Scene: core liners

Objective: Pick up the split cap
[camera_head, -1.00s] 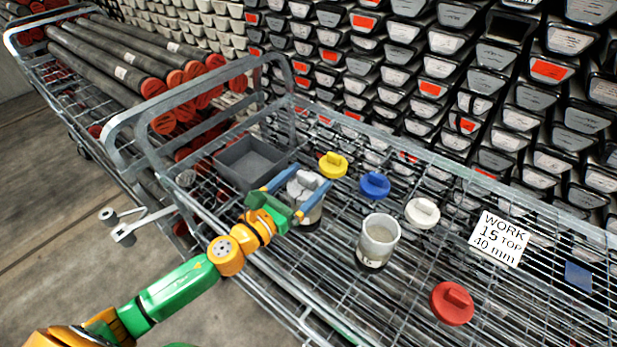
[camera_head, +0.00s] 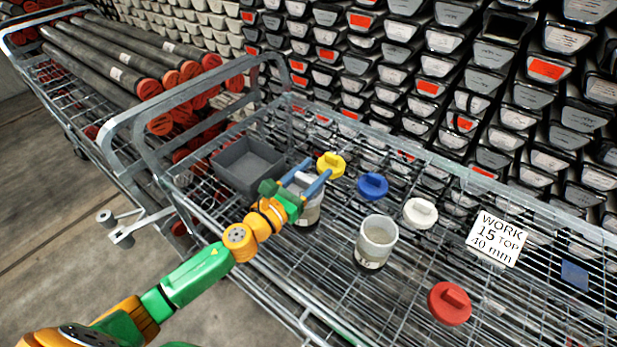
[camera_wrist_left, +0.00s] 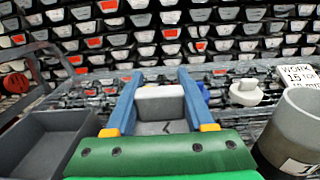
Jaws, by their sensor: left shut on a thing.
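A grey cap (camera_head: 306,181) sits at the top of a short clear liner (camera_head: 307,214) on the wire cart. In the left wrist view the cap (camera_wrist_left: 160,104) shows a raised grip bar and a dark jagged line on its face. My left gripper (camera_head: 316,168) is shut on the grey cap, its blue fingers on either side of the bar. The fingers hide part of the cap. I cannot tell whether the cap still touches the liner. My right gripper is not in view.
A grey tray (camera_head: 219,161) lies left of the gripper. Yellow (camera_head: 331,165), blue (camera_head: 373,186), white (camera_head: 420,213) and red (camera_head: 450,303) caps lie on the cart. An open liner (camera_head: 376,243) stands to the right, near a WORK sign (camera_head: 497,238).

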